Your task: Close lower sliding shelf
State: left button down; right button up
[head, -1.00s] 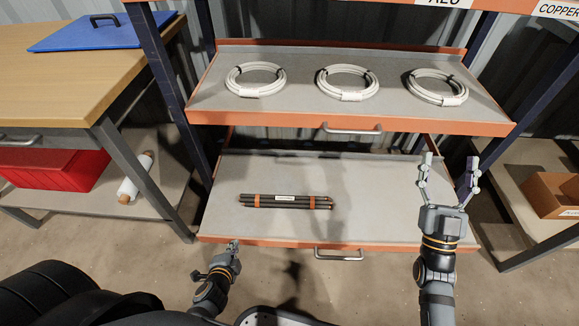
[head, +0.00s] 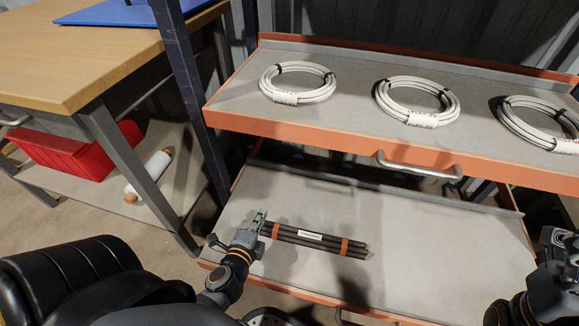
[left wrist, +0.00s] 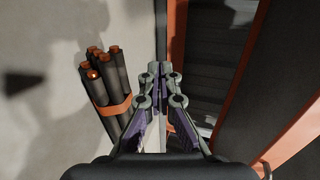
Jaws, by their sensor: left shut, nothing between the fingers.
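The lower sliding shelf (head: 450,235) is a grey tray with an orange rim, standing out below the upper shelf. Its front handle (head: 342,317) is partly cut off at the bottom of the head view. A bundle of dark rods with orange bands (head: 315,240) lies on it. My left gripper (head: 261,216) is shut and empty, seen close to the left end of the bundle. In the left wrist view its fingertips (left wrist: 161,70) are together beside the bundle (left wrist: 110,85); contact cannot be told. My right gripper (head: 556,238) is at the right edge, partly cut off.
The upper shelf (head: 300,128) holds three white cable coils and has a metal handle (head: 420,166). A dark blue post (head: 190,95) stands at the left. A wooden workbench (head: 90,60) with a red bin (head: 70,150) below is further left.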

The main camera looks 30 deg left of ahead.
pick_arm(q)
jog(key=shift+w, duration=0.25)
send_near(286, 167)
jog(key=b+x, duration=0.2)
jog(key=x, duration=0.3)
jog(key=shift+w+f+b, duration=0.1)
jog(key=shift+f+b, duration=0.25)
jog(key=shift+b, duration=0.05)
jog(key=shift+w+a, duration=0.15)
jog(key=shift+w, duration=0.5)
